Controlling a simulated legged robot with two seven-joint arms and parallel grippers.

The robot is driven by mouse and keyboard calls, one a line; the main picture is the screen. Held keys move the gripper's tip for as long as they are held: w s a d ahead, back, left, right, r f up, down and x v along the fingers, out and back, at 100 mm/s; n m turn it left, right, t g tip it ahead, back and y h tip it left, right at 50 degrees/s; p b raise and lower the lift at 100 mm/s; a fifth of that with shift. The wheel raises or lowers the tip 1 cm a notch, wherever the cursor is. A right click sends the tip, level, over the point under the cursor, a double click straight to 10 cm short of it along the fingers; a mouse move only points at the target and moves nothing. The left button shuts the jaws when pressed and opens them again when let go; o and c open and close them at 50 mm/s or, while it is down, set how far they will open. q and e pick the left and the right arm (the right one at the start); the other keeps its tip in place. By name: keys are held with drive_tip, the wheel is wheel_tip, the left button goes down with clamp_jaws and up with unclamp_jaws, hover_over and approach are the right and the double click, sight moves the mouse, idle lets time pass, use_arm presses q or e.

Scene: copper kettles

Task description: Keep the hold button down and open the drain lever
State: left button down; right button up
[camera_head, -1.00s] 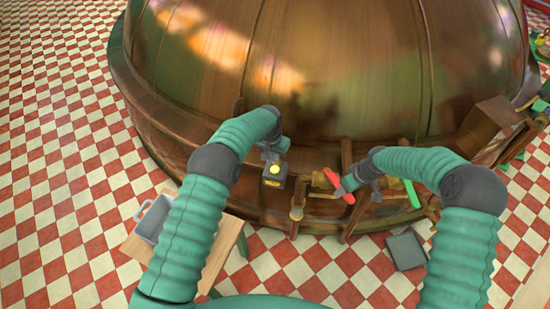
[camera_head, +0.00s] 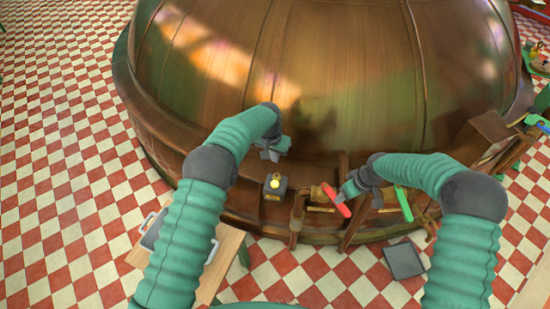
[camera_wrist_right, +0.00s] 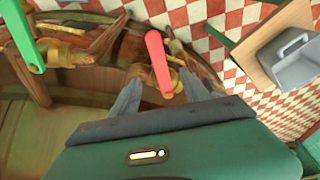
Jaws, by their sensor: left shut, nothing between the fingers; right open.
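The dark box with a yellow button (camera_head: 275,184) sits at the kettle's base, below my left gripper (camera_head: 268,155). The left gripper is shut and empty, apart from the button in the picture. A red lever (camera_head: 338,203) is on the pipework right of the box. My right gripper (camera_head: 344,191) is open at the red lever. In the right wrist view the red lever (camera_wrist_right: 158,58) lies between the two spread fingers; contact is unclear. A green lever (camera_head: 403,203) stands further right, also in the right wrist view (camera_wrist_right: 22,38). I cannot tell which lever is the drain.
The large copper kettle (camera_head: 330,75) fills the back. A wooden table (camera_head: 228,247) with a grey metal tub (camera_head: 153,236) stands at the lower left. A dark square plate (camera_head: 404,261) lies on the chequered floor. Floor at the left is clear.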

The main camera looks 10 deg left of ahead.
use_arm(q)
drive_tip(key=shift+r, duration=0.65)
use_arm(e)
drive_tip(key=shift+r, duration=0.45)
use_arm(q)
wheel_tip(320, 180, up, 8)
drive_tip(key=p, duration=0.7)
drive_tip(key=shift+f+p, duration=0.25)
drive_tip(key=shift+p, duration=0.15)
use_arm(e)
wheel_tip(320, 180, up, 10)
use_arm(q)
drive_tip(key=shift+f, duration=0.1)
